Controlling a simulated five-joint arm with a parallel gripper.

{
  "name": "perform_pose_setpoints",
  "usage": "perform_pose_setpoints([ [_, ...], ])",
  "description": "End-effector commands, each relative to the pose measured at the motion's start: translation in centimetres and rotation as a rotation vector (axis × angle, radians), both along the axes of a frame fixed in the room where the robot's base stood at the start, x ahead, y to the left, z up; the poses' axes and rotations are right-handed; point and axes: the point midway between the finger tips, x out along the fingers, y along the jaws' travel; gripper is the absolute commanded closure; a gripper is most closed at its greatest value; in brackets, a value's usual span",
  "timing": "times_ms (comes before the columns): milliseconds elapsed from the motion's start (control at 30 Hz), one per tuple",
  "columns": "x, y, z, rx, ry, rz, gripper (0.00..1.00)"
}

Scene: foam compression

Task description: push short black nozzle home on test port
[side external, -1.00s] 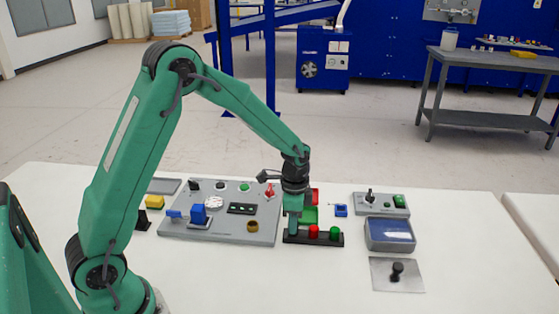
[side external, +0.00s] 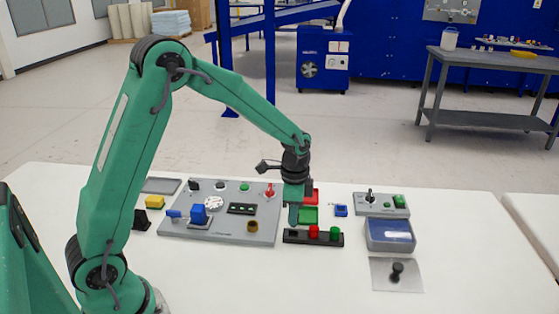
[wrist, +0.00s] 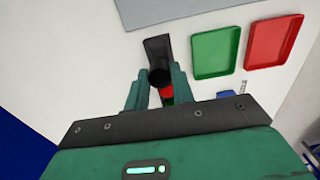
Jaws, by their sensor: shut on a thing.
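My gripper (side external: 294,221) is above the left end of a black rack (side external: 325,242), pointing down. In the wrist view my gripper (wrist: 156,90) has its fingers closed on the short black nozzle (wrist: 159,77), with the rack's dark end (wrist: 157,47) beyond it. The nozzle is hard to make out in the side view. A red nozzle (side external: 314,231) and a green nozzle (side external: 335,232) stand in the rack. A grey plate (side external: 411,282) with an upright black post (side external: 397,268) lies at right. I cannot tell which fitting is the test port.
A grey panel (side external: 225,236) with switches, a blue block and a brass ring (side external: 252,227) lies left of my gripper. Green (wrist: 214,52) and red (wrist: 272,41) trays lie behind the rack. A blue-topped box (side external: 390,233) stands right. The front table is clear.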

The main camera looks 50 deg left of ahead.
Motion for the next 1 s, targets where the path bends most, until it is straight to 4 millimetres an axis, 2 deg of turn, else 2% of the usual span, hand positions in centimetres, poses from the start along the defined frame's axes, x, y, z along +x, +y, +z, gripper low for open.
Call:
perform_pose_setpoints([
  [267, -0.1, 0.2, 0.2, 0.0, -0.001, 0.001, 1.0],
  [433, -0.9, 1.4, 1.1, 0.0, -0.001, 0.003, 1.0],
  [800, -5.2, 6.3, 4.6, 0.001, -0.002, 0.004, 1.0],
  [1000, -7.0, 7.8, 5.8, 0.001, -0.001, 0.002, 1.0],
])
